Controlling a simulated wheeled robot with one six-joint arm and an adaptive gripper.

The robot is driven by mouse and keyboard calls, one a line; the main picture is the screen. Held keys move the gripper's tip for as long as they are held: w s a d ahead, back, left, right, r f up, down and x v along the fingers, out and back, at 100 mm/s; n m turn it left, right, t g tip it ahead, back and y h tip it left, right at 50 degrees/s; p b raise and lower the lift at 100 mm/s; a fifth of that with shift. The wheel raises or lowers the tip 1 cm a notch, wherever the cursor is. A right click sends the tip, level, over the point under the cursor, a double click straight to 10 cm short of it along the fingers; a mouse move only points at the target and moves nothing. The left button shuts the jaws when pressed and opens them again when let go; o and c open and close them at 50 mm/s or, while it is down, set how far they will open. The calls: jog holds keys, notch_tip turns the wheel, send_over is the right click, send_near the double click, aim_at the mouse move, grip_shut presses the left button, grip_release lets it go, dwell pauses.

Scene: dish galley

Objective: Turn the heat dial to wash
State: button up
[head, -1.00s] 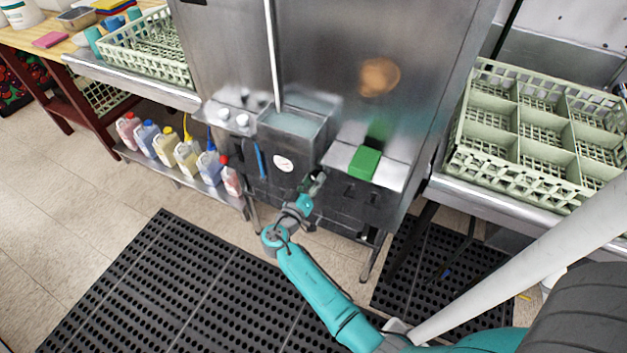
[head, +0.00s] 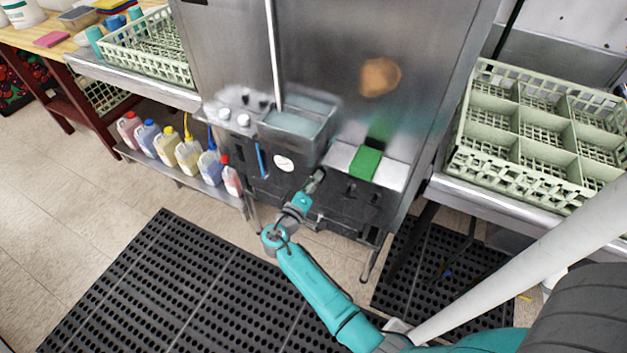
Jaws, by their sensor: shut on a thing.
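The dishwashing machine (head: 300,60) is a tall steel cabinet with a dark lower front panel. My gripper (head: 317,180) is at this front panel, between the round white gauge (head: 284,163) and the green block (head: 365,162). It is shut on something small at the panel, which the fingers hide. I take this to be the heat dial, but its pointer and markings cannot be seen. My teal arm reaches up to it from the lower right.
Light green dish racks stand on the left counter (head: 160,52) and the right counter (head: 530,130). Several coloured jugs (head: 188,156) line a low shelf at left. Black mats (head: 170,290) cover the floor in front. A blue handle (head: 261,160) is left of the gauge.

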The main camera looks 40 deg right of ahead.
jog(key=o, duration=1.1)
jog(key=shift+o, duration=0.2)
jog(key=v, duration=1.2)
